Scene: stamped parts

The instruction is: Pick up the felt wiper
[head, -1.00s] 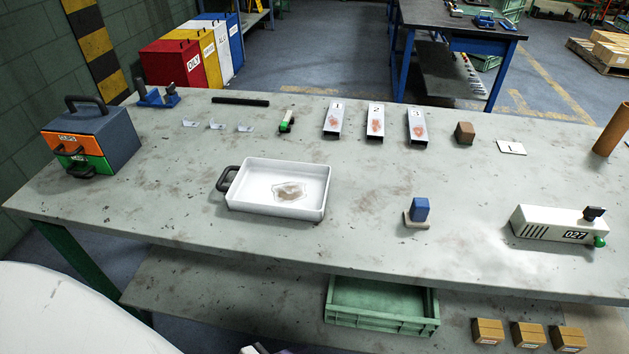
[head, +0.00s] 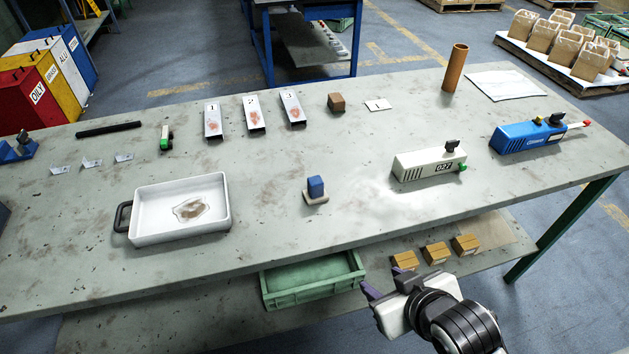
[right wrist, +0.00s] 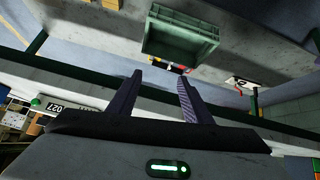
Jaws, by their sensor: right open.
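The felt wiper (head: 316,187), a blue block on a beige pad, stands near the middle of the grey bench (head: 270,220) in the head view. Nothing touches it there. My right gripper (head: 376,292) is in front of the bench's near edge, below and to the right of the wiper, and apart from it. In the right wrist view its two dark fingers (right wrist: 160,79) are spread with nothing between them. The wiper is not seen in the right wrist view. My left gripper is not in view.
A white tray (head: 140,236) with a stain stands left of the wiper. A white box marked 027 (head: 415,165) and a blue device (head: 520,139) stand to its right. Stamped channels (head: 253,115) lie behind. A green crate (head: 310,290) sits under the front edge.

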